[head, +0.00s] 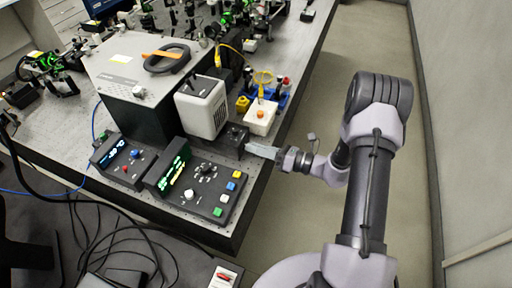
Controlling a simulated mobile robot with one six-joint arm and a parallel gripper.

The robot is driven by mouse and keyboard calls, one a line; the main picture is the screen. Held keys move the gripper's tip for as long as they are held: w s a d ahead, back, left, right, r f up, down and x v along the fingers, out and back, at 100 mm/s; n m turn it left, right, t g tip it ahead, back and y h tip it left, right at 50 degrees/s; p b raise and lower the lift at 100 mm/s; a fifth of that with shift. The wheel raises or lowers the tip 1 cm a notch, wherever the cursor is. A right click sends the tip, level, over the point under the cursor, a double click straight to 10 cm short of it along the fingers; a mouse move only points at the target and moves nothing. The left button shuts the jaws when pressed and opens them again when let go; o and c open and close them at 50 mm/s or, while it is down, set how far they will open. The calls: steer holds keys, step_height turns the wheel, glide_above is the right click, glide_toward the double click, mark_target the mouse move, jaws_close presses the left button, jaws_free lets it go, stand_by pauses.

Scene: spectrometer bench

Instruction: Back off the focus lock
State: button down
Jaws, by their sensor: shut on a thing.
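My gripper (252,148) reaches in from the right, at the right edge of the bench. Its fingers are shut on a small part at the right side of a low dark block (232,136), which I take to be the focus lock. The fingers hide that part, so its shape and turn cannot be told. The dark block sits just below a white vented box (202,106) and behind the right control box.
Control boxes (195,188) with lit displays and buttons stand along the bench's front edge. A white block with an orange knob (260,117) and a blue tray (281,97) lie just beyond my gripper. A large grey housing (130,75) stands left. The floor right of the bench is clear.

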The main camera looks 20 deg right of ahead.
steer(key=c, duration=1.4)
jaws_free()
steer(key=shift+d, duration=0.1)
steer(key=p+v, duration=0.3)
steer(key=v, duration=1.4)
steer(key=shift+s+d, duration=0.1)
steer(key=shift+s, duration=0.05)
